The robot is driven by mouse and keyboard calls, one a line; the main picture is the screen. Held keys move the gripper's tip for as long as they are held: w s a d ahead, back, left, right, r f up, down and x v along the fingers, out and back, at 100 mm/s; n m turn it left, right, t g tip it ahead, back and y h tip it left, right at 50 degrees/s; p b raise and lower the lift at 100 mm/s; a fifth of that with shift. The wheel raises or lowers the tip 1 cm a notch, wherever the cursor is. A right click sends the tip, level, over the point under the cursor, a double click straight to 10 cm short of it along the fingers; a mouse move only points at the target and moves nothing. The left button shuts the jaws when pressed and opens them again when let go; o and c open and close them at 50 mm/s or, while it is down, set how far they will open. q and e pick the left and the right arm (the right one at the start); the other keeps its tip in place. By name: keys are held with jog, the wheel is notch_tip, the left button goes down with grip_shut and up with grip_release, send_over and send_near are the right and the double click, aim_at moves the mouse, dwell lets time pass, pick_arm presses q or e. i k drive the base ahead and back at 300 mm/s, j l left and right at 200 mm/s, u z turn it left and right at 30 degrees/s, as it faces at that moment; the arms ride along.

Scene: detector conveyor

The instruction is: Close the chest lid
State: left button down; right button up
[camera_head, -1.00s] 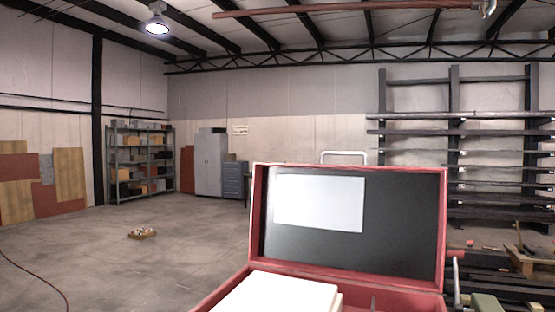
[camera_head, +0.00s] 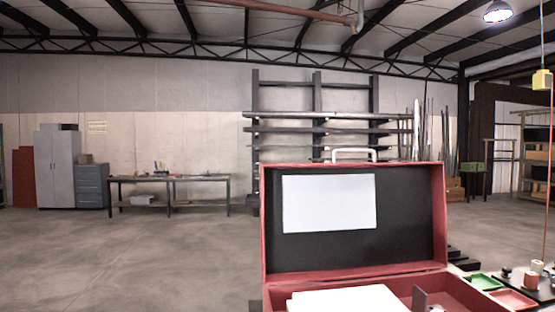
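A red chest (camera_head: 446,290) stands close in front of me at the bottom of the head view, a little right of centre. Its lid (camera_head: 410,225) is open and stands upright at the back, its black inner face towards me with a white sheet (camera_head: 329,203) on it. A metal handle (camera_head: 353,153) shows above the lid's top edge. A white block-like thing (camera_head: 347,300) lies in the chest, and a small grey upright piece (camera_head: 419,299) shows beside it. The chest's front is cut off by the frame. Neither gripper is in view.
Green and red trays (camera_head: 483,282) and small cups (camera_head: 531,279) sit right of the chest. A workbench (camera_head: 170,181), grey cabinet (camera_head: 57,168) and metal rack (camera_head: 318,120) stand by the far wall. The floor on the left is clear.

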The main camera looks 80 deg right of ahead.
aim_at(319, 222)
jog(key=i+z, duration=0.35)
jog(key=i+j+z, duration=0.15)
jog(key=i+z, duration=0.2)
jog(key=i, duration=0.2)
jog(key=i+l+z, duration=0.1)
jog(key=z, duration=0.35)
jog(key=i+z, duration=0.3)
jog(key=z, duration=0.2)
jog(key=i+z, duration=0.2)
jog(key=z, duration=0.25)
jog(key=i+j+z, duration=0.2)
jog(key=z, duration=0.25)
